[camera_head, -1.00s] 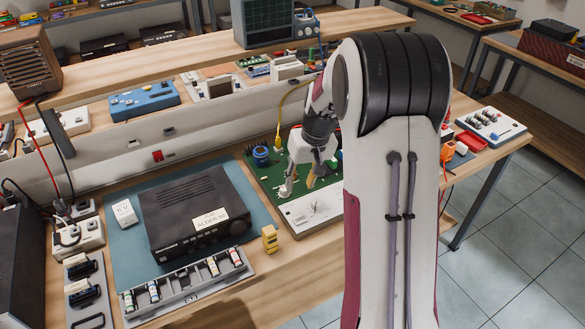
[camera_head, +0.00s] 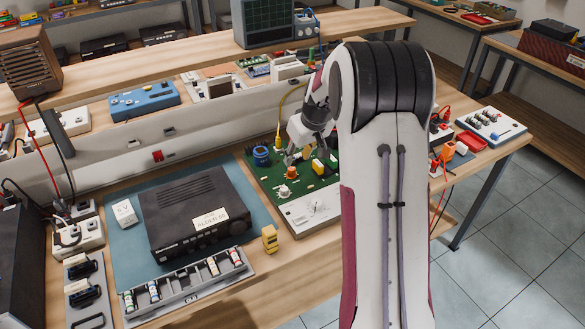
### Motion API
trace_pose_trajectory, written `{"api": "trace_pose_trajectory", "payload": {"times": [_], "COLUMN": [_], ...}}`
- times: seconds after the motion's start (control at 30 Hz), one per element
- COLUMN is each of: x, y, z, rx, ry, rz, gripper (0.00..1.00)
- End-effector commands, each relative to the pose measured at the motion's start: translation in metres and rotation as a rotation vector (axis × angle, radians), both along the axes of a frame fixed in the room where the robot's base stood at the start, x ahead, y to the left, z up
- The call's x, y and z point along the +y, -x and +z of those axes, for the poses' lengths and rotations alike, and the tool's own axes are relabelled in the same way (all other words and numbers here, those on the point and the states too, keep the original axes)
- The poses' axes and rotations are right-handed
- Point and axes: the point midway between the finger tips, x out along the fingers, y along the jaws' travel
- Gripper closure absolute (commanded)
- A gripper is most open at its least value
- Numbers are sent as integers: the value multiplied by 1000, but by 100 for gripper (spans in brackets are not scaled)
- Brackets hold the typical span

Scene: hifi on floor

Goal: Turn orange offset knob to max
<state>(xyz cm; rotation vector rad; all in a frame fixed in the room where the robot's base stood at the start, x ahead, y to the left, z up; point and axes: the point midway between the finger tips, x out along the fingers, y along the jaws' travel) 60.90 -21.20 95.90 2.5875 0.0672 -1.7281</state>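The orange knob (camera_head: 291,172) stands upright on the green circuit board (camera_head: 262,178), near the board's middle. My gripper (camera_head: 304,158) is just above and behind the orange knob, pointing down at the board. Its fingers look spread apart with nothing held between them. I cannot tell whether a fingertip touches the knob. A white knob (camera_head: 284,191) sits in front of the orange one, and a white panel with a dial (camera_head: 312,208) lies along the board's front. My arm hides the board's right side.
A blue round part (camera_head: 261,156) and a yellow part (camera_head: 318,166) stand on the board near my gripper. A yellow cable plug (camera_head: 278,141) rises at the back. A black box (camera_head: 195,212) lies left, with a small yellow block (camera_head: 270,238) between.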

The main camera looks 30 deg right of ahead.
Motion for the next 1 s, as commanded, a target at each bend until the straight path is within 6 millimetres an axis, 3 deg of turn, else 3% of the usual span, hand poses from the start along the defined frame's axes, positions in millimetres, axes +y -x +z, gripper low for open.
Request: {"api": "trace_pose_trajectory", "payload": {"times": [0.27, 0.7, 1.0], "x": [0, 2, 1], "y": [-5, -22, -29], "z": [-12, -54, -70], "rx": [1, 2, 1], "ry": [0, 0, 1], "rz": [0, -1, -1], "gripper": [67, 67, 67]}}
